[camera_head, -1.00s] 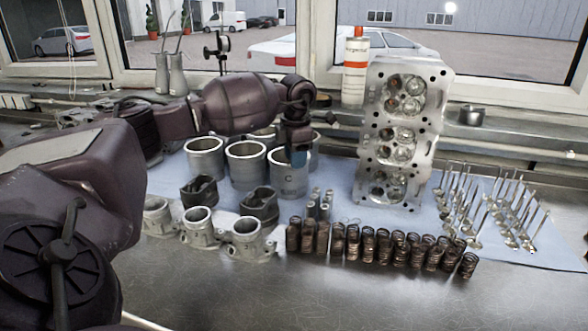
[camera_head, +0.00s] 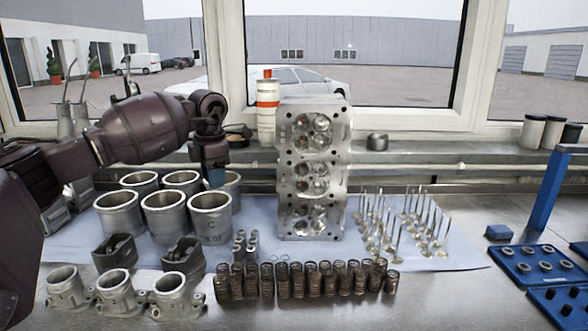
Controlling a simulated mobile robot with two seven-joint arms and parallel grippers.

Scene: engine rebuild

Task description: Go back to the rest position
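My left arm comes in from the left, and its gripper (camera_head: 215,178) points down over the rear right of the cylinder liner group. My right gripper is not in view.
A cylinder head (camera_head: 313,170) stands upright on the blue cloth (camera_head: 455,250). Springs (camera_head: 300,280) and carburettor-like housings (camera_head: 115,290) line the front. Valves (camera_head: 405,225) stand right. Blue trays (camera_head: 535,262) and a blue post (camera_head: 548,190) are at far right.

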